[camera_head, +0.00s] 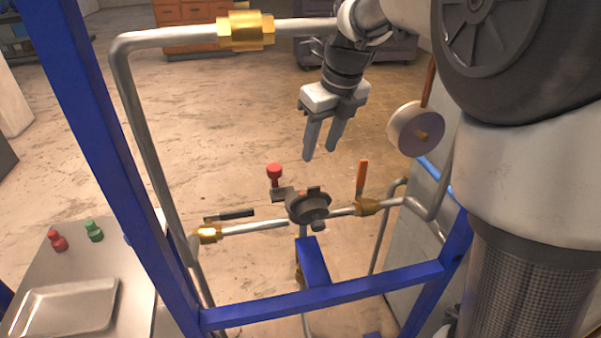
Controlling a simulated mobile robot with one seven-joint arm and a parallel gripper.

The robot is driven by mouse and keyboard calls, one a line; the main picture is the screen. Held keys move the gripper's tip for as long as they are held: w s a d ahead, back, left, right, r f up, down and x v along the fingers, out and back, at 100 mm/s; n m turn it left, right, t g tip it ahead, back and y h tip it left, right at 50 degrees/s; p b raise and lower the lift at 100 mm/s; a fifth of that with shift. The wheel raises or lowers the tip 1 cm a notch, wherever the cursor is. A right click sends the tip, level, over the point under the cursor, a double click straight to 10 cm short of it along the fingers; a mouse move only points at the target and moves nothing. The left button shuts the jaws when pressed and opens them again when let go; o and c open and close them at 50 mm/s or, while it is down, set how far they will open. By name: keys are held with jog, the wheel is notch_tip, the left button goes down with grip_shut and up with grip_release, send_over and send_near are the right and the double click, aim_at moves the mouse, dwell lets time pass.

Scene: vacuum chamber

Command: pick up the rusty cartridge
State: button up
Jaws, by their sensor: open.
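My gripper (320,154) hangs in the upper middle, fingers pointing down and apart, with nothing between them. Below and left of it, a red knob-shaped piece (275,171) stands upright on a grey bracket beside a dark round fitting (309,207) on the lower pipe. The gripper is above and apart from both. A similar red piece (57,240) stands on the metal table at lower left, next to a green piece (94,231). I cannot tell for certain which red piece is the rusty cartridge; no rust texture is clear at this size.
A blue frame (110,150) and grey pipes (145,120) surround the fitting. An orange-handled valve (362,180) and a round gauge (415,130) are on the right. A black-handled valve (230,215) is on the left. An empty tray (68,308) lies on the table (135,285).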

jog(key=b, duration=0.2)
send_over(304, 193)
jog(key=s+d, duration=0.2)
jog(key=x, duration=0.3)
jog(key=s+x, duration=0.1)
jog(key=x, duration=0.2)
jog(key=d+x, duration=0.1)
jog(key=x, duration=0.3)
jog(key=shift+s+d+f, duration=0.15)
jog(key=shift+s+f, duration=0.1)
jog(key=shift+s, duration=0.1)
jog(key=shift+a+b+x, duration=0.2)
jog(key=shift+b+x, duration=0.15)
jog(key=shift+x, duration=0.95)
jog(key=shift+a+b+x, duration=0.15)
jog(key=shift+b+x, duration=0.2)
jog(key=shift+x, duration=0.95)
jog(key=shift+s, duration=0.15)
grip_shut()
